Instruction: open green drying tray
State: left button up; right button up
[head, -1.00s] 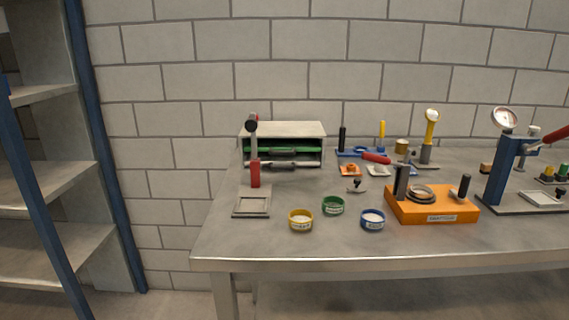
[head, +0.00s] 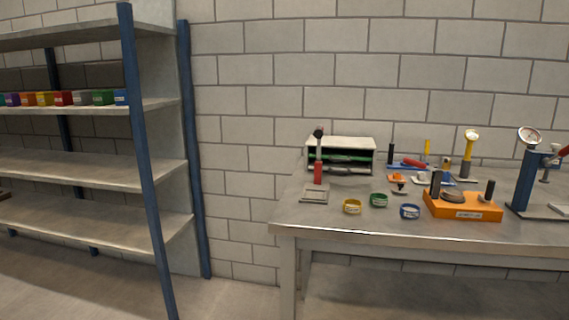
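The green drying tray (head: 325,156) is the upper tray in a small grey cabinet (head: 341,142) at the back left of the workbench. A dark handle bar runs along its front, and it appears pushed in. A lighter tray (head: 345,171) sits below it. A red and grey upright tool with a black top (head: 318,172) stands in front of the cabinet's left side and hides part of it. Neither of my grippers is in view.
The workbench (head: 390,228) holds yellow (head: 352,206), green (head: 379,200) and blue (head: 410,211) ring cups, an orange fixture (head: 462,207) and a blue gauge press (head: 522,182). A blue-posted shelf rack (head: 148,180) stands at left. Open floor lies between rack and bench.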

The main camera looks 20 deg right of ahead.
aim_at(333, 154)
jog(key=u, duration=0.25)
jog(key=i, duration=1.6)
jog(key=z, duration=1.05)
